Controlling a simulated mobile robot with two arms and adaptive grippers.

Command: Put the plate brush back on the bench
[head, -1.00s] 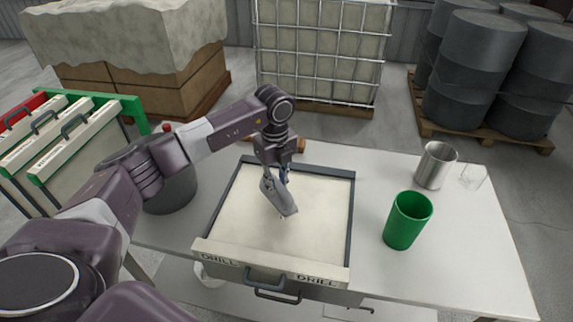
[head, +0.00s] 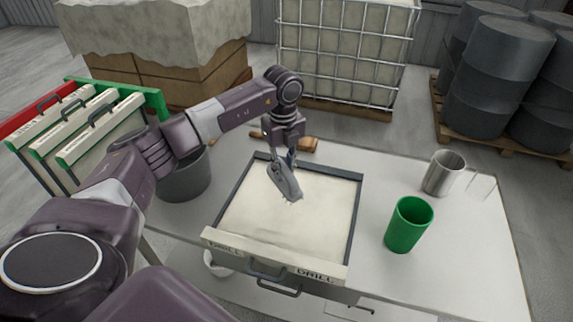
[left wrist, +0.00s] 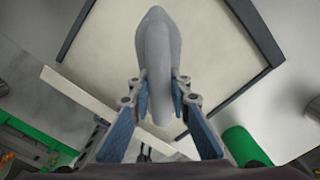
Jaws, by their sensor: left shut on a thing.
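My left gripper (head: 283,162) is shut on a grey, elongated, tapering thing, which I take to be the plate brush (head: 286,184). The brush hangs tilted over a shallow cream-floored drawer marked DRILL (head: 358,215). In the left wrist view the brush (left wrist: 155,50) sits between the blue finger pads of the gripper (left wrist: 162,95) and points away over the drawer floor. Its underside is hidden there. I cannot tell whether its tip touches the drawer floor. The white bench top (head: 460,255) lies around the drawer. My right gripper is not in view.
A green cup (head: 408,225) and a metal mug (head: 441,174) stand at the bench's right, with a clear glass (head: 481,187). A dark grey pot (head: 185,180) stands left of the drawer. A brown piece (head: 300,144) lies behind it. Bench front right is clear.

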